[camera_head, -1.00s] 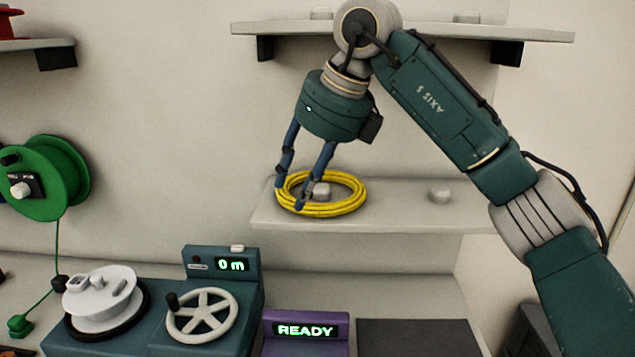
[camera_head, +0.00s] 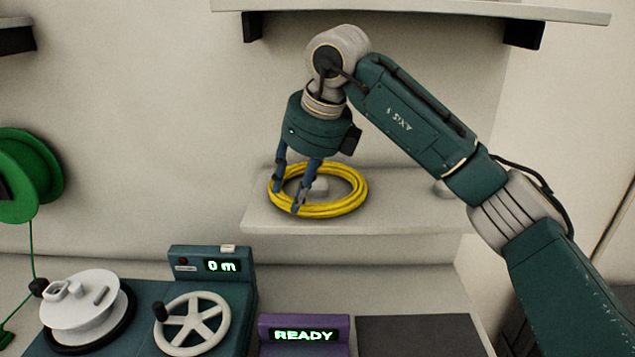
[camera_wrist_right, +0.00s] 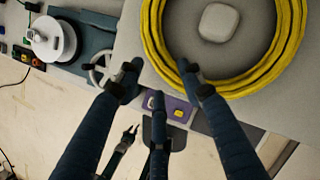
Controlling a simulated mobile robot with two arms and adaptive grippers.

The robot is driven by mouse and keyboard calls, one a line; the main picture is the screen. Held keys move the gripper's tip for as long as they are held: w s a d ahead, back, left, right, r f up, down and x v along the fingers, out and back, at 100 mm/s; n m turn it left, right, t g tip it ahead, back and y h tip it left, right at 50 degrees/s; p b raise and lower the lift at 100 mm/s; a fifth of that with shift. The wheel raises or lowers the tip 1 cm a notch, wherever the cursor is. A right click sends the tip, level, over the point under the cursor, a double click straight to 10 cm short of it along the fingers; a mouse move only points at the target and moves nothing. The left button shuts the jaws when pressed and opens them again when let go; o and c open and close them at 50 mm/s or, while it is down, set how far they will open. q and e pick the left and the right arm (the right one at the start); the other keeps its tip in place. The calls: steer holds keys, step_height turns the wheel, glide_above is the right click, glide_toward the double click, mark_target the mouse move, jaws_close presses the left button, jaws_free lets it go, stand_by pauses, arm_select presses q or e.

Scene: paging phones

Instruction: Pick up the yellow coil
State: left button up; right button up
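The yellow coil (camera_head: 345,207) lies flat on a pale shelf (camera_head: 405,213); it fills the top of the right wrist view (camera_wrist_right: 262,75). My right gripper (camera_head: 287,198) is over the coil's left side, its fingers pointing down and spread apart, with nothing held. In the right wrist view its fingertips (camera_wrist_right: 160,88) are at the coil's near-left edge, one overlapping the strands. I cannot tell whether they touch the coil. A small dark claw low in the right wrist view looks like my left gripper (camera_wrist_right: 131,131), its prongs apart and empty; the head view does not show it.
A rounded pale knob (camera_head: 318,187) stands inside the coil. Below the shelf are a teal machine with a spoked handwheel (camera_head: 192,323), a white spool (camera_head: 85,312), a "0 m" display (camera_head: 221,266) and a purple "READY" box (camera_head: 304,335). A green reel (camera_head: 28,175) is at left.

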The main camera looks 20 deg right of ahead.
mark_target(291, 201)
steer(key=shift+p+x, duration=0.3)
steer(key=shift+x, duration=0.8)
steer(key=shift+w+f, duration=0.1)
steer(key=shift+f, duration=0.2)
steer(key=shift+w+f, duration=0.1)
steer(key=shift+f, duration=0.05)
steer(key=shift+c, duration=0.8)
jaws_close()
arm_select(q)
steer(key=shift+w+r, duration=0.65)
steer(key=shift+r, duration=0.05)
arm_select(e)
steer(key=shift+r, duration=0.2)
